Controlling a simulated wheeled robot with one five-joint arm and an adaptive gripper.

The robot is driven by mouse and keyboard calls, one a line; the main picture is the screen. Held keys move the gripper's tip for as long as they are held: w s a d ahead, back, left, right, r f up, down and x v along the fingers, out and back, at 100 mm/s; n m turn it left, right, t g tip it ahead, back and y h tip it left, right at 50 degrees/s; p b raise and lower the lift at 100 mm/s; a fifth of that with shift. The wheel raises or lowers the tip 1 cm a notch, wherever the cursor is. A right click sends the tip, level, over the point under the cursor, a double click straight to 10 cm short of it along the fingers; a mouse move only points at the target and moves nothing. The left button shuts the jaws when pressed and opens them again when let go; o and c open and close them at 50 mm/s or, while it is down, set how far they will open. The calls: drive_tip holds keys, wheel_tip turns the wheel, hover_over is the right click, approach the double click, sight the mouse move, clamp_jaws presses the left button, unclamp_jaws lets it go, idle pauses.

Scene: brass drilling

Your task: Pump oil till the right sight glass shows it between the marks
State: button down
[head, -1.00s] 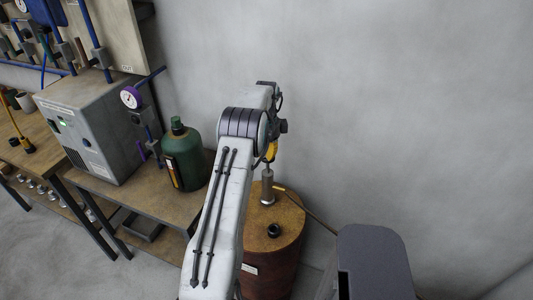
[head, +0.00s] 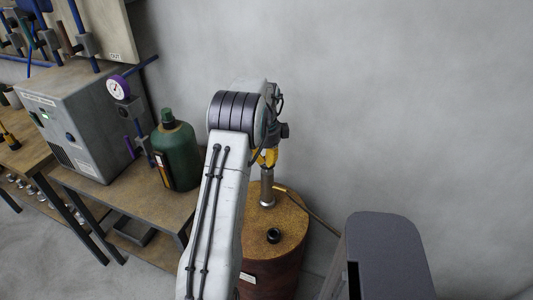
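A rust-brown drum (head: 272,262) stands on the floor by the wall, with a metal pump (head: 267,188) upright on its top. A yellow part (head: 268,157) shows directly above the pump, at the end of my arm. My gripper is hidden behind my own arm, so I cannot see its fingers or whether they hold the pump. A thin hose (head: 306,208) runs from the pump to the right. No sight glass can be made out clearly in this view.
A green bottle (head: 176,152) stands on the bench (head: 140,197) left of the drum. A grey machine (head: 75,122) and a purple-rimmed gauge (head: 118,88) are further left. A black cap (head: 273,235) lies on the drum. The wall at right is bare.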

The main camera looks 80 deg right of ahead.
sight(265, 164)
drive_tip(key=shift+a+f, duration=0.2)
drive_tip(key=shift+f, duration=0.15)
drive_tip(key=shift+r+p, duration=0.3)
drive_tip(key=shift+r, duration=0.15)
wheel_tip(265, 164, up, 13)
drive_tip(key=p, duration=0.1)
drive_tip(key=shift+a+r, duration=0.15)
drive_tip(key=shift+r, duration=0.05)
drive_tip(key=shift+w, duration=0.1)
idle(1.1)
